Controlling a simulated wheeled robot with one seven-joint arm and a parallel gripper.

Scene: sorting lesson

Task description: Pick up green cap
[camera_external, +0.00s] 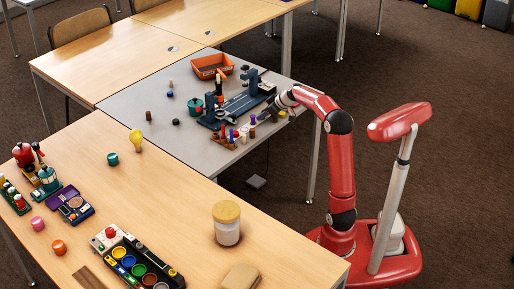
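A small dark green round piece (112,159), which looks like a cap, stands on the near wooden table beside a yellow bulb-shaped object (136,140). A larger green round item (195,106) sits on the grey table; I cannot tell for sure which of the two is the green cap. My gripper (266,114) is low over the right side of the grey table, among small coloured pieces and well apart from both green things. Its fingers are too small and dark to tell whether they are open or hold anything.
A dark blue apparatus (238,102) and an orange tray (211,66) stand on the grey table (190,150). A peg rack (224,139) is near its right edge. A lidded jar (227,224) and a tray of coloured cups (130,262) stand on the near wooden table.

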